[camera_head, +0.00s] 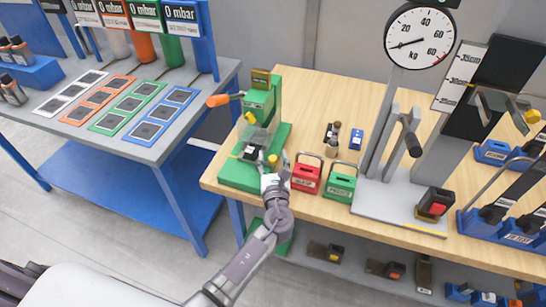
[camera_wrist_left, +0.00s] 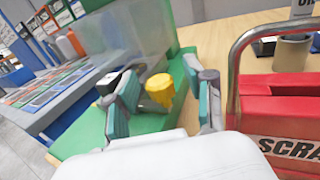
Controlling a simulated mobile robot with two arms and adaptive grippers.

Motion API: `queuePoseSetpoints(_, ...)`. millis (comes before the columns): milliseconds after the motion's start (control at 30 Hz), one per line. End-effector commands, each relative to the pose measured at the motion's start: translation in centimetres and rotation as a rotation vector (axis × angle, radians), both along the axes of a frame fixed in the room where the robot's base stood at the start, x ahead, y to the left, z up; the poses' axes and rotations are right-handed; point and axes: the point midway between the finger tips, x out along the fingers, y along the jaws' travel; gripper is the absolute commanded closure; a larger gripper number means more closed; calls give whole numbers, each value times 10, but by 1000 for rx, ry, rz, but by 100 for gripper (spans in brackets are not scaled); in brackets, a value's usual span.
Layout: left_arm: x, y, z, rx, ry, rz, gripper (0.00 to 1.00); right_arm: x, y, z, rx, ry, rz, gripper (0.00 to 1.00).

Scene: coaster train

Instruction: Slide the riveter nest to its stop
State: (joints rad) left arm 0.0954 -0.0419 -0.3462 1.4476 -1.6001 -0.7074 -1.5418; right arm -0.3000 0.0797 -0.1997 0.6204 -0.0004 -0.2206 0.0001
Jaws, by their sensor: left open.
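The green riveter (camera_head: 262,104) stands at the left end of the wooden bench, with an orange-handled lever (camera_head: 219,100) and a clear guard. A dark block (camera_head: 250,152), which looks like the nest, sits low on its green base (camera_head: 237,177). My left gripper (camera_head: 278,166) is at the front right of that base. In the left wrist view the open fingers (camera_wrist_left: 168,86) stand on either side of a yellow knob (camera_wrist_left: 160,90); contact cannot be told. The nest is partly hidden there behind the knob and left finger. My right gripper is not in view.
A red scrap box (camera_head: 306,178) stands close right of my left gripper, its handle (camera_wrist_left: 238,70) rising near the right finger. A green box (camera_head: 340,186) and the scale's grey plate (camera_head: 390,212) lie further right. A blue-framed table (camera_head: 165,150) stands left.

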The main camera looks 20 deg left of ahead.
Motion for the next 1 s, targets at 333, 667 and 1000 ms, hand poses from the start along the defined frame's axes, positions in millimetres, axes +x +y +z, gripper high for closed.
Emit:
queuePoseSetpoints(333, 0, 0, 0, 0, 0, 0, 68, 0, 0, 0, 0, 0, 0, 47)
queuePoseSetpoints(667, 0, 0, 0, 0, 0, 0, 100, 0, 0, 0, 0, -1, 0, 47)
queuePoseSetpoints(1000, -35, 1, 1, 1, 5, -1, 100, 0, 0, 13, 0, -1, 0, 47)
